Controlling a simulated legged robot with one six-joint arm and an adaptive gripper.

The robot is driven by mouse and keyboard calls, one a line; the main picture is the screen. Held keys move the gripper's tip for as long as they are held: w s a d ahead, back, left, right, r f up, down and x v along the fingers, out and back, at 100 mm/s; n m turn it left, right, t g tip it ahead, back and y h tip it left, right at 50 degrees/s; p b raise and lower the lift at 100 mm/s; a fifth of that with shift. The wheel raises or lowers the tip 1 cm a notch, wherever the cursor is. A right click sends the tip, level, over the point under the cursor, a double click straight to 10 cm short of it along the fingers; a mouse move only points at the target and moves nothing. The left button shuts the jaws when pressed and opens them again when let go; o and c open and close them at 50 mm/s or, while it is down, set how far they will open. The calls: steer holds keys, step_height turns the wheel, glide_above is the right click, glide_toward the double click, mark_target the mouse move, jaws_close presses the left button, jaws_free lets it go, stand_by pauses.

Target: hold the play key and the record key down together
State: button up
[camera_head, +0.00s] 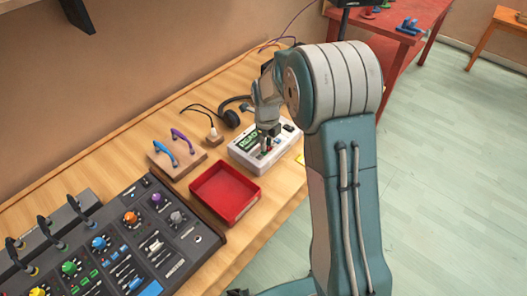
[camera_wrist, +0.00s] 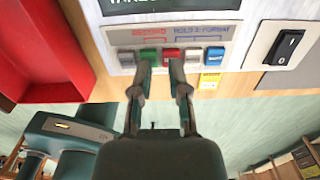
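The white recorder (camera_head: 250,158) stands on the wooden bench. In the wrist view its front row has a green key (camera_wrist: 149,54), seemingly play, and a red key (camera_wrist: 170,53), seemingly record, side by side. A bracket printed RECORD is above them. My gripper (camera_wrist: 161,67) points at this row with its two fingers apart and nothing between them. The left fingertip overlaps the green key's lower part; the right one overlaps the red key's lower right edge. I cannot tell whether they touch or press the keys. In the head view my gripper (camera_head: 266,140) is over the recorder.
Grey keys (camera_wrist: 127,58) (camera_wrist: 192,56) flank the pair, with a blue key (camera_wrist: 214,56) farther right and a black rocker switch (camera_wrist: 288,46) beyond. A red tray (camera_head: 225,190), a handled wooden block (camera_head: 176,156), headphones (camera_head: 231,118) and a mixer (camera_head: 120,245) share the bench.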

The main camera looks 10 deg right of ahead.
steer(key=shift+f, duration=0.65)
stand_by(0.8)
steer(key=shift+r, duration=3.55)
